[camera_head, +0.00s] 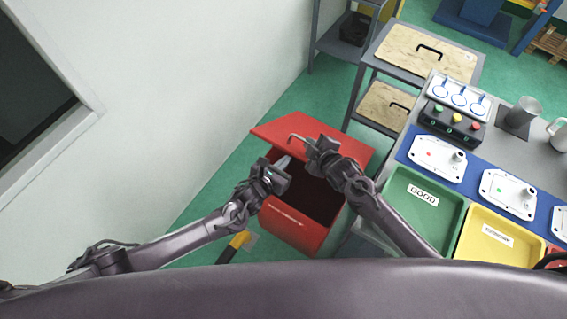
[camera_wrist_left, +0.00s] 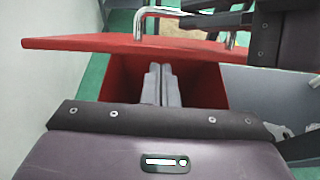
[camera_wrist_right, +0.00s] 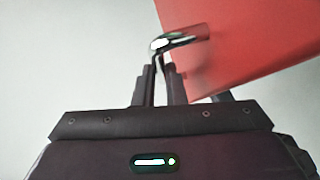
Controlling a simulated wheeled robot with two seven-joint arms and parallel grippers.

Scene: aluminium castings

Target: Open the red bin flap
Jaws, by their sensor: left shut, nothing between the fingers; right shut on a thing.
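The red bin (camera_head: 296,232) stands on the floor with a dark opening at its top. Its red flap (camera_head: 272,129) is raised behind the opening; it also shows in the left wrist view (camera_wrist_left: 75,42) and the right wrist view (camera_wrist_right: 240,45). A chrome bar handle (camera_wrist_right: 178,40) is fixed to the flap. My right gripper (camera_head: 312,146) is shut on the handle; its fingers (camera_wrist_right: 160,85) meet the handle's end. My left gripper (camera_head: 284,162) is shut and empty over the opening, its fingers (camera_wrist_left: 162,84) together. My arms hide part of the flap and rim.
The workbench at right carries a green GOOD tray (camera_head: 397,210), a yellow tray (camera_head: 470,250), white castings (camera_head: 437,158) and a button box (camera_head: 453,122). A grey shelf cart (camera_head: 369,64) stands behind the bin. A white wall is close on the left.

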